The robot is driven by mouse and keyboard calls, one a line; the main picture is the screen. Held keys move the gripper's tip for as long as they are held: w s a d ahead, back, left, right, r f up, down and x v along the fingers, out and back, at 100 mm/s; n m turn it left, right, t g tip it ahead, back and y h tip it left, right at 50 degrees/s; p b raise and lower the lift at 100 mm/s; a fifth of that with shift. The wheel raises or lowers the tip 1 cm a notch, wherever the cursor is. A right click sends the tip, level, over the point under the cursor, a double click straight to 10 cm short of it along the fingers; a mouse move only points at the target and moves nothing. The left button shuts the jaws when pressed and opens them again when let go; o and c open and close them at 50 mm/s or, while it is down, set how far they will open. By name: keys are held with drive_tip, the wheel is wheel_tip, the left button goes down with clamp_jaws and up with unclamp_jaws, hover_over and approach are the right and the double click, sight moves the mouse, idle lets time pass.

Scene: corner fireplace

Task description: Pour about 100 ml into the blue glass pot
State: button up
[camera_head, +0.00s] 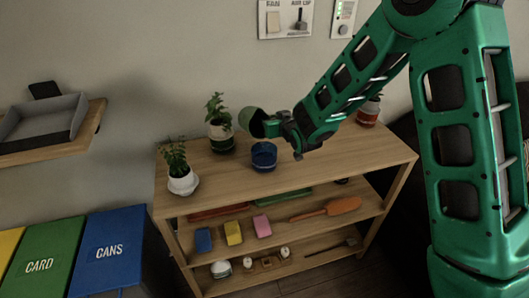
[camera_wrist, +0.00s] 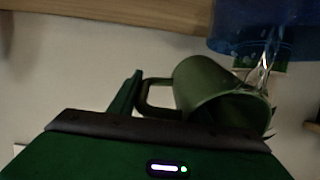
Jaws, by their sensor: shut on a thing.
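The blue glass pot (camera_head: 264,156) stands on the shelf top, below the mug; it also shows at the top of the wrist view (camera_wrist: 245,32). My gripper (camera_head: 279,126) is shut on the handle of a green mug (camera_head: 252,121). The mug is held tipped above the pot, apart from it. In the wrist view the mug (camera_wrist: 205,88) shows its mouth and handle, and a clear stream (camera_wrist: 266,70) runs between its rim and the pot. The liquid level in the pot cannot be made out.
Sponges and tools lie below. The top right of the pot is clear.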

drive_tip(key=shift+r, duration=0.1)
idle(0.3)
drive_tip(key=shift+w+d+f+g+h, duration=0.1)
drive_tip(key=shift+f+g+h, duration=0.15)
drive_tip(key=shift+f+g, duration=0.25)
drive_tip(key=shift+w+d+f+g+h, duration=0.1)
drive_tip(key=shift+f+g+h, duration=0.15)
drive_tip(key=shift+g, duration=0.45)
drive_tip(key=shift+s+a+f+g, duration=0.2)
drive_tip(key=shift+a+g, duration=0.1)
drive_tip(key=shift+g, duration=0.2)
drive_tip(key=shift+w, duration=0.1)
drive_tip(key=shift+d+g+h, duration=0.1)
drive_tip(key=shift+g+h, duration=0.3)
drive_tip(key=shift+g, duration=0.2)
idle(0.4)
